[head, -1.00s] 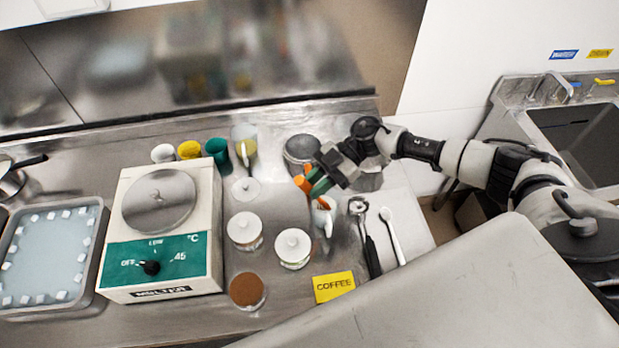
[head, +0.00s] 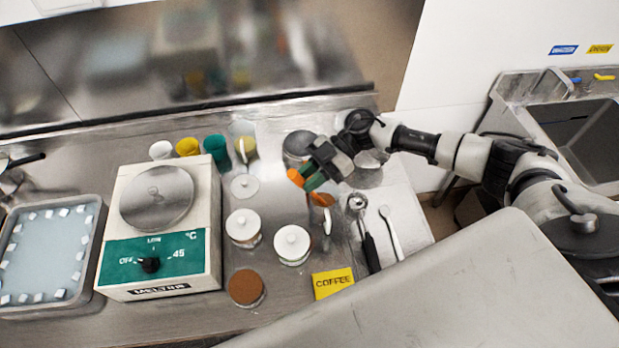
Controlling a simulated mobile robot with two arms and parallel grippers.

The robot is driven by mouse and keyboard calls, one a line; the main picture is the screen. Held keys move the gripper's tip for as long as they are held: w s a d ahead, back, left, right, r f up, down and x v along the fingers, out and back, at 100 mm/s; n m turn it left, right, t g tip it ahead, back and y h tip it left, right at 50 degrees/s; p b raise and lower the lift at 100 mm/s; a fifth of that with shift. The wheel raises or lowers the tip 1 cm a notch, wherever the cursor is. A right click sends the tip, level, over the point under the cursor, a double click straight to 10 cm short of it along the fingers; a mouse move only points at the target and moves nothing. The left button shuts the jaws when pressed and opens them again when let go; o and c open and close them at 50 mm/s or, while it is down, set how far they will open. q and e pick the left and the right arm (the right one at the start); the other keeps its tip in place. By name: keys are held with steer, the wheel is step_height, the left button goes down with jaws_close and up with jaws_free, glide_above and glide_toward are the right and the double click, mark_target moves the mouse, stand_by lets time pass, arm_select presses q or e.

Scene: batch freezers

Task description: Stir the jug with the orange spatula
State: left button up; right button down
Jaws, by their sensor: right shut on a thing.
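My right gripper (head: 317,177) reaches in from the right, shut on the orange spatula (head: 296,178). One orange part shows to the left of the fingers and another orange patch shows just below them. The fingers hide the middle. A small pale vessel (head: 327,222), perhaps the jug, stands under the gripper, with the lower orange patch at its top. I cannot tell whether the spatula is inside it or only above it. My left gripper is not in view.
Lidded white jars (head: 292,242), a brown-topped jar (head: 246,287) and a yellow COFFEE card (head: 333,283) lie nearby. A black-handled tool (head: 370,250) and a white spoon (head: 391,232) lie to the right. A grey round container (head: 297,143) is behind the gripper.

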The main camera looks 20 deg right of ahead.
steer(key=shift+s+a+r, duration=0.1)
steer(key=shift+a+r, duration=0.3)
steer(key=shift+r, duration=0.6)
steer(key=shift+s+a+r, duration=0.15)
steer(key=shift+a+r, duration=0.3)
steer(key=shift+r, duration=0.55)
steer(key=shift+s+a+r, duration=0.1)
steer(key=shift+a+r, duration=0.3)
steer(key=shift+r, duration=0.6)
steer(key=shift+r, duration=2.5)
